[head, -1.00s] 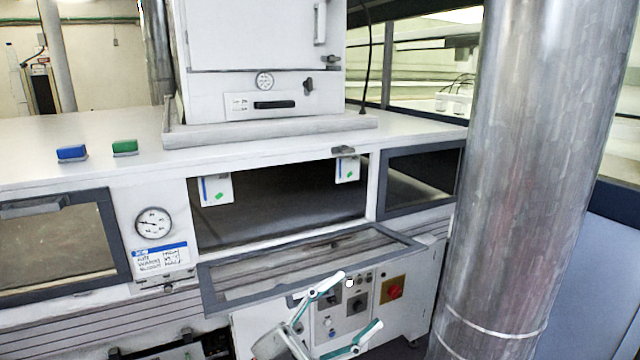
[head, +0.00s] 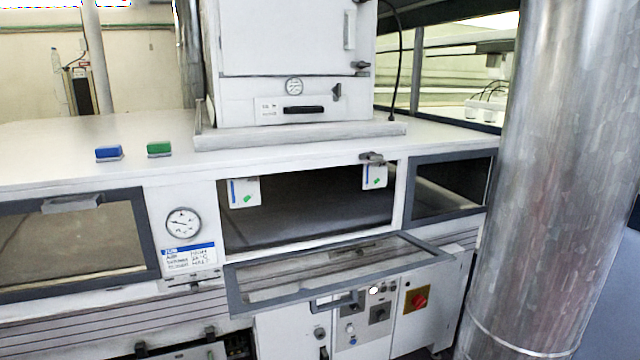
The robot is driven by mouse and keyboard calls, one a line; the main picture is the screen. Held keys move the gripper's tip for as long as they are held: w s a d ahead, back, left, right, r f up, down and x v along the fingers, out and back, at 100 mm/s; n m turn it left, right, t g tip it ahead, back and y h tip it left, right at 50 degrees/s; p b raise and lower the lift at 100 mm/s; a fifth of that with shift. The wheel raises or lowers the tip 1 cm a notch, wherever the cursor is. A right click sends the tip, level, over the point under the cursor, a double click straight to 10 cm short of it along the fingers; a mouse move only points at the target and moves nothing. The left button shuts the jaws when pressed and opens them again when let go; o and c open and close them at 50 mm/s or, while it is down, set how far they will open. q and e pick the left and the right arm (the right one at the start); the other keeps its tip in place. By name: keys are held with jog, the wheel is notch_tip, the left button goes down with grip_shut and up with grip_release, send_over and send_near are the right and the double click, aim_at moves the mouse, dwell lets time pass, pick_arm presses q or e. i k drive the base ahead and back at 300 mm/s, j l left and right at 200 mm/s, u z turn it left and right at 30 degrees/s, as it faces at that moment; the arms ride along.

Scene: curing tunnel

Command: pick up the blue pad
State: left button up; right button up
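The blue pad (head: 109,153) is a small blue block with a pale base. It lies on the white top of the tunnel (head: 50,160), at the left of the head view. A similar green pad (head: 159,149) lies just to its right, with a small gap between them. Nothing covers the blue pad. Neither of my grippers shows in the head view now.
A white oven cabinet (head: 290,60) stands on the top, right of the pads. A framed flap (head: 335,272) hangs open below the tunnel opening. A large metal pipe (head: 545,180) rises at the right. The top around the pads is clear.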

aim_at(111, 153)
jog(key=u, duration=1.25)
jog(key=i+j+z, duration=0.1)
jog(key=i+z, duration=0.15)
jog(key=i+j+z, duration=0.2)
jog(key=i, duration=0.1)
